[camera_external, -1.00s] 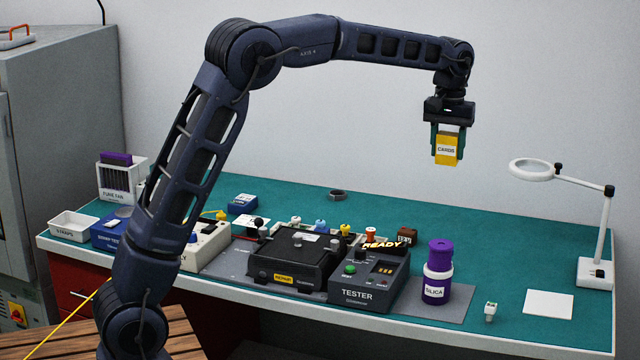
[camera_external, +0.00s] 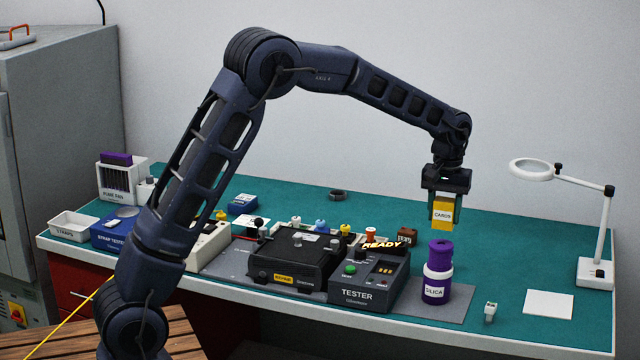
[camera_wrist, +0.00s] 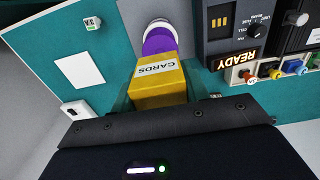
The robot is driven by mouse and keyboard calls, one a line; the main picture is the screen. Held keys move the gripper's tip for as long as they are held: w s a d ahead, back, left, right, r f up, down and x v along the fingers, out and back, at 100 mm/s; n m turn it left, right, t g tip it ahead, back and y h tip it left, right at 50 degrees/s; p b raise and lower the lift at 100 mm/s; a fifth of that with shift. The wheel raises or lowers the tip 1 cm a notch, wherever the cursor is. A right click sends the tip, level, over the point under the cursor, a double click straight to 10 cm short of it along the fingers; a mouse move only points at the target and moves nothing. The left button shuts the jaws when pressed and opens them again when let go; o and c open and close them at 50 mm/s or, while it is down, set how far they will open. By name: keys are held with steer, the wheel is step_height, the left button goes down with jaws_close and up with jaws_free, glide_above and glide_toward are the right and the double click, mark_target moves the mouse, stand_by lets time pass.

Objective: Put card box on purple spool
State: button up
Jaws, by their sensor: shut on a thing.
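The yellow card box (camera_external: 442,215), labelled CARDS, is held upright between the fingers of my gripper (camera_external: 443,208). The box also shows in the wrist view (camera_wrist: 158,84), with my gripper (camera_wrist: 158,92) shut on its sides. The purple spool (camera_external: 440,251) sits on top of a white and purple SILICA jar (camera_external: 436,284) on the bench. The box hangs a little above the spool in the external view, with a small gap between them. In the wrist view the purple spool (camera_wrist: 158,41) shows beyond the box, partly hidden by it.
The tester (camera_external: 368,282) with its READY sign stands left of the jar. A small white-and-green item (camera_external: 490,311) and a white sheet (camera_external: 548,304) lie to the right. A magnifier lamp (camera_external: 596,268) stands at the far right. The bench behind the spool is clear.

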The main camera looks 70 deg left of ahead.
mark_target(447, 229)
steer(key=shift+f, duration=2.1)
steer(key=shift+f, duration=0.15)
steer(key=o, duration=1)
